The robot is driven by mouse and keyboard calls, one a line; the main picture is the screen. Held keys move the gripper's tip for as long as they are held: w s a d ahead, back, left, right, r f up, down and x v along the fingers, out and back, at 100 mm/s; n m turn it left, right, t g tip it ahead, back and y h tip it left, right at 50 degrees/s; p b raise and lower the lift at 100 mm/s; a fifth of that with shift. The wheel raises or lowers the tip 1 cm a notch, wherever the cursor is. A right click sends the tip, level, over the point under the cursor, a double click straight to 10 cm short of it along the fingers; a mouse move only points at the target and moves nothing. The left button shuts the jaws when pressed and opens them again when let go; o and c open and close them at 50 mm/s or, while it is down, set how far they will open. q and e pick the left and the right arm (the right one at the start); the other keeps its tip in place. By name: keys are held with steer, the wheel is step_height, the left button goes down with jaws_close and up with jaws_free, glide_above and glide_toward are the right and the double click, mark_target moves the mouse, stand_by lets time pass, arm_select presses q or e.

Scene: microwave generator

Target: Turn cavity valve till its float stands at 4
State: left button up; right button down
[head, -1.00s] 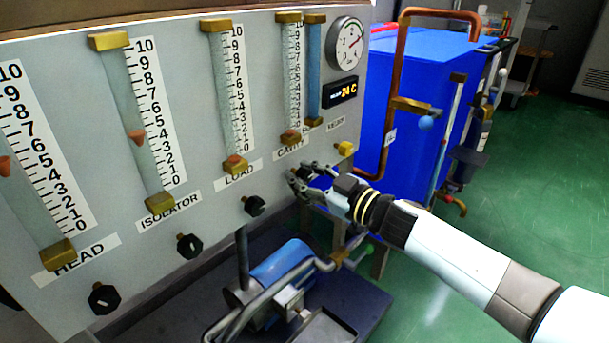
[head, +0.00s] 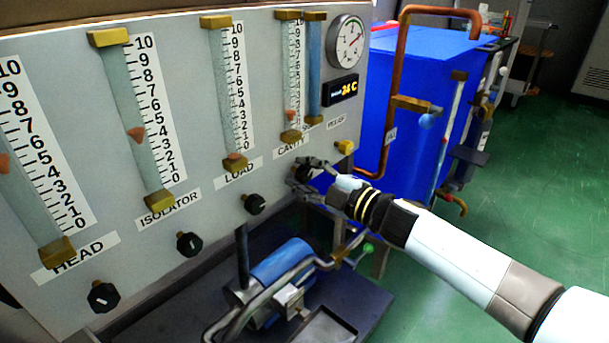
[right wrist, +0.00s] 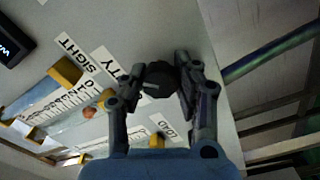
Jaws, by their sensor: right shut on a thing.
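The cavity gauge (head: 292,75) is a tall glass tube with a numbered scale and brass ends, on the grey panel. Its orange float (head: 290,115) stands low, a little above the bottom fitting, clearly below mid-scale; the exact mark is too small to read. The float also shows in the right wrist view (right wrist: 90,112). My right gripper (head: 306,172) is at the dark knob below the CAVITY label. In the right wrist view, my right gripper (right wrist: 160,80) has its fingers on both sides of the black cavity valve knob (right wrist: 158,82), shut on it. My left gripper is out of view.
Black knobs for load (head: 254,204), isolator (head: 189,245) and head (head: 103,297) line the panel to the left. A blue sight tube (head: 315,70) and dial (head: 346,42) are just right. A blue tank (head: 425,80) and pump (head: 285,262) stand nearby.

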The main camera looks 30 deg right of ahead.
steer(key=shift+f+n, duration=0.1)
steer(key=shift+n, duration=0.6)
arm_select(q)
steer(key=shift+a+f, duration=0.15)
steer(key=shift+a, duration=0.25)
arm_select(e)
steer(key=shift+n, duration=0.3)
steer(key=c, duration=1.2)
jaws_free()
steer(key=shift+o, duration=1.3)
steer(key=shift+s, duration=0.15)
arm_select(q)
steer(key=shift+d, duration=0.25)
arm_select(e)
steer(key=v, duration=1.1)
steer(key=shift+s+d, duration=0.15)
steer(key=shift+s, duration=0.2)
